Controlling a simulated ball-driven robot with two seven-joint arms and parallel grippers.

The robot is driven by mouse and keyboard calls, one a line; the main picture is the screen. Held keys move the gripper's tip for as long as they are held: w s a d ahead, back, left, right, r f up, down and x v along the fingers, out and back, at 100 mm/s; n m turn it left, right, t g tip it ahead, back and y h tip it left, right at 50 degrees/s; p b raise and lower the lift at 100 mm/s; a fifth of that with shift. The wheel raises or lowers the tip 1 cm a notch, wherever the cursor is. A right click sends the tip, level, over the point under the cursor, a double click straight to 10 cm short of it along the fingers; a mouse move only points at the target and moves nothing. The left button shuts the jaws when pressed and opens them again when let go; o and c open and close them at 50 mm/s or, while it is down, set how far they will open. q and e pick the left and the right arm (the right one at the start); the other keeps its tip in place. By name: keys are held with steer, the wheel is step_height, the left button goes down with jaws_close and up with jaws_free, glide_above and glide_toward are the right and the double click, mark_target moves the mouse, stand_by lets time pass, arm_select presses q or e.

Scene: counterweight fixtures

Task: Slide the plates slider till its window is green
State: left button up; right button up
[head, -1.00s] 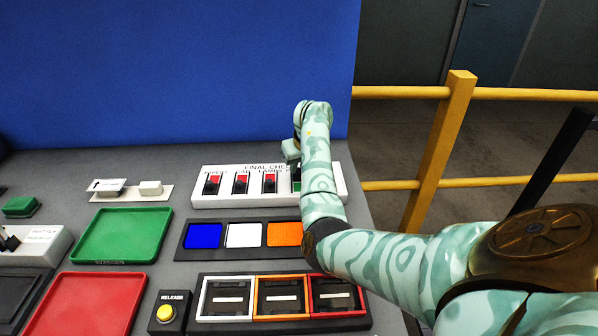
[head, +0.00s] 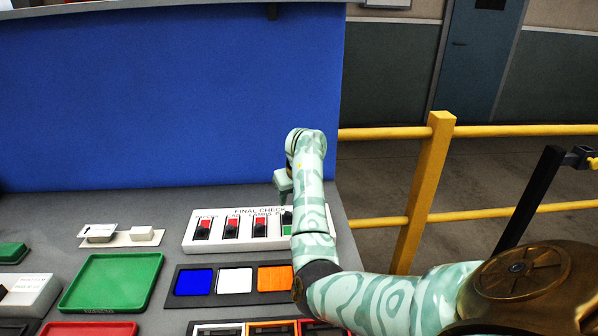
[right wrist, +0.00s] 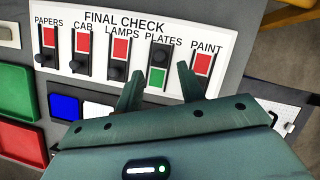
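The plates slider (right wrist: 158,65) is on the white FINAL CHECK panel (right wrist: 105,12), between the lamps and paint sliders. Its dark knob is at the upper end of its slot, and its window below is green. The slider also shows in the head view (head: 287,229), partly beside my right arm. My right gripper (right wrist: 158,69) is open and empty, with one fingertip on each side of the plates slider in the right wrist view. In the head view it seems to be above the panel, apart from the knob. My left gripper is not in view.
The papers (right wrist: 46,45), cab (right wrist: 83,55), lamps (right wrist: 118,60) and paint (right wrist: 201,65) sliders show red windows. Blue, white and orange tiles (head: 234,281) lie in front of the panel. A blue wall (head: 170,100) stands behind; a yellow railing (head: 420,190) is at right.

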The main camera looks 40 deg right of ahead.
steer(key=p+v, duration=0.3)
steer(key=v, duration=0.6)
steer(key=shift+r+p, duration=0.35)
steer(key=shift+p, duration=0.05)
steer(key=shift+s, duration=0.1)
